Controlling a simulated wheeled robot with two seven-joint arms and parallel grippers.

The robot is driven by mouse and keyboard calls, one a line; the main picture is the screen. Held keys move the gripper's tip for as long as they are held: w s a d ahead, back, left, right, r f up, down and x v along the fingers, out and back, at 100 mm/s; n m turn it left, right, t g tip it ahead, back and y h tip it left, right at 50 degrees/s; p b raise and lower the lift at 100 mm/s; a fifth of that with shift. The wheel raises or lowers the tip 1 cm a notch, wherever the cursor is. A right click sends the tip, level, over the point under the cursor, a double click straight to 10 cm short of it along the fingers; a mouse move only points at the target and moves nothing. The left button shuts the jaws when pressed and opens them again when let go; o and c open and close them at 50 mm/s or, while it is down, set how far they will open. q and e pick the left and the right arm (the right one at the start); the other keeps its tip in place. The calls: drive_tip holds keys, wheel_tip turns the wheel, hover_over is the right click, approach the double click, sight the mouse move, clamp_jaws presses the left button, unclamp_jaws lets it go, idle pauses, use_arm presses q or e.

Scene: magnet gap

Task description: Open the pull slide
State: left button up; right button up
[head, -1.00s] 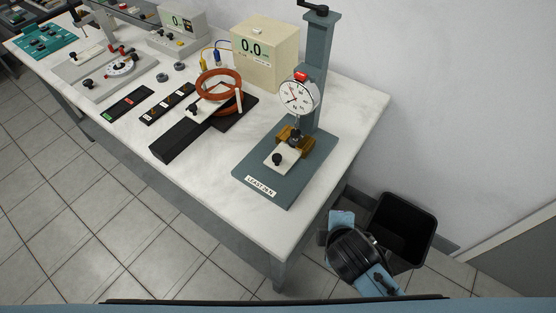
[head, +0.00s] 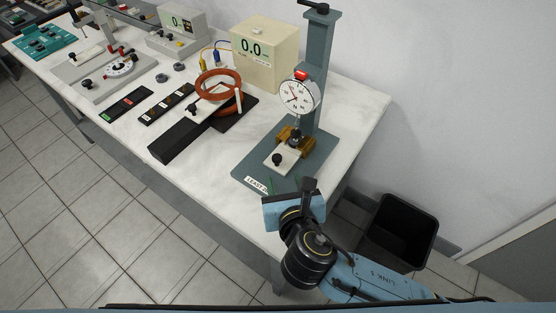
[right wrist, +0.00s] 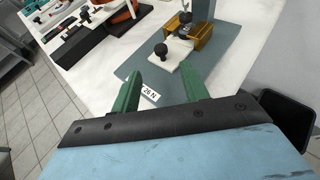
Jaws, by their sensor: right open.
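The slide is a white plate (head: 281,158) with a black knob (head: 277,159), on the grey-blue base (head: 245,169) of a gauge stand. Its back end meets a brass-coloured block (head: 296,136) below a round dial gauge (head: 300,96). My right gripper (head: 285,184) is open and empty at the front edge of the base, partly covering its label. In the right wrist view, the two green fingers (right wrist: 161,72) are apart, pointing toward the knob (right wrist: 161,49), which lies ahead of them, untouched. My left gripper is not in view.
A red coil (head: 219,84) on a black track and a cream meter box (head: 265,52) stand left of the gauge stand. Other instruments fill the far left of the white table (head: 224,200). A black bin (head: 402,232) stands on the floor at right.

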sight(277, 159)
drive_tip(key=b+x, duration=0.2)
drive_tip(key=x, duration=0.7)
drive_tip(key=shift+w+f, duration=0.3)
drive_tip(key=shift+w, duration=0.2)
clamp_jaws()
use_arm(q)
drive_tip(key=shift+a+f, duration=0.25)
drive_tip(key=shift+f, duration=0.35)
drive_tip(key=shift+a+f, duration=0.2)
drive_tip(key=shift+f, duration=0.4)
